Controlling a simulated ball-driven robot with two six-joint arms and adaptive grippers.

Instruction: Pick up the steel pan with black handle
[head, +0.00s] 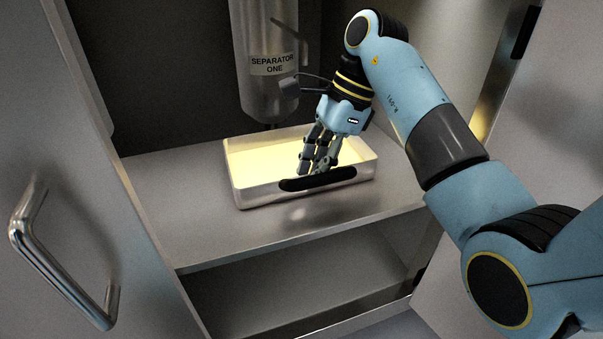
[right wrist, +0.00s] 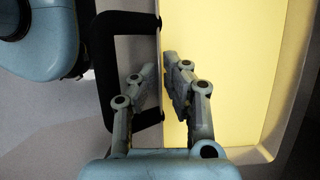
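The steel pan (head: 262,194), shallow and rectangular with a pale yellow inside, rests on the cabinet shelf. Its black handle (head: 317,179) is on the front wall. The handle (right wrist: 103,75) also shows in the right wrist view, left of the pan (right wrist: 228,75). My right gripper (head: 315,172) points down at the pan's front rim, beside the handle. In the right wrist view, the fingers (right wrist: 159,72) lie close together, one on each side of the rim. I cannot tell whether they touch it. My left gripper is not in view.
A steel cylinder labelled "SEPARATOR ONE" (head: 265,55) hangs just above and behind the pan. The shelf (head: 190,210) is bare left of the pan. An open door with a metal handle (head: 57,262) stands at left. A lower compartment (head: 300,280) is empty.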

